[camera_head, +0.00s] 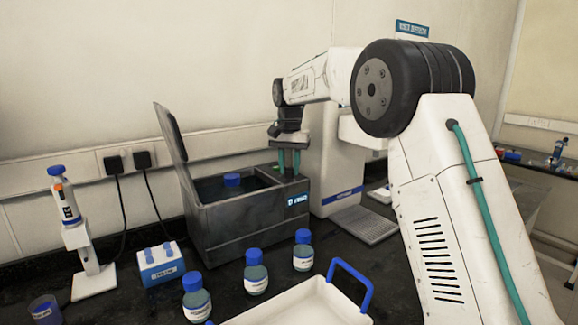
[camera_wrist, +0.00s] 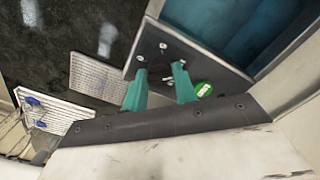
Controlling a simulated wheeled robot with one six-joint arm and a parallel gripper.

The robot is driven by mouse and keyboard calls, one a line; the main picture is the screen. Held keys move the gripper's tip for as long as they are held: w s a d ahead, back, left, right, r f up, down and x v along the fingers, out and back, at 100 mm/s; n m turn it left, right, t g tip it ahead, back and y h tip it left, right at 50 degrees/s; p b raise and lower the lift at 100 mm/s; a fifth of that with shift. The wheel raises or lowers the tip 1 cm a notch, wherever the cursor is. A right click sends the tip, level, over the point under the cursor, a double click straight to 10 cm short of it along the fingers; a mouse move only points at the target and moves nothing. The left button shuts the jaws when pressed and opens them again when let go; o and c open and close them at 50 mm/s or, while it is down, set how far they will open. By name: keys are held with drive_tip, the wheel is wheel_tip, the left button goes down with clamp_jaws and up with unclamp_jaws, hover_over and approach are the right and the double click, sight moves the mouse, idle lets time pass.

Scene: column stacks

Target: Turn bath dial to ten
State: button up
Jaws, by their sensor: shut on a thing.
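The grey water bath (camera_head: 240,222) stands on the dark bench with its lid raised at the left. Blue water and a blue-capped bottle (camera_head: 232,180) show inside. A lit display (camera_head: 297,200) is on its front right. My gripper (camera_head: 290,168) points down at the bath's right top corner. In the wrist view its teal fingers (camera_wrist: 160,70) stand apart over the bath's dark corner panel (camera_wrist: 152,50), shut on the dial, which is mostly hidden between them. Small pale marks show on the panel, but the dial's setting is unreadable.
Several blue-capped bottles (camera_head: 256,280) stand in front of the bath. A white tray with a blue handle (camera_head: 352,283) lies nearer. A pipette on a stand (camera_head: 72,225) and a blue-and-white box (camera_head: 160,265) are at the left. A white instrument (camera_head: 335,170) stands close right of the bath.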

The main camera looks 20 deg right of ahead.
idle(0.4)
drive_tip(key=o, duration=1)
wheel_tip(320, 180, up, 8)
drive_tip(key=shift+f, duration=0.1)
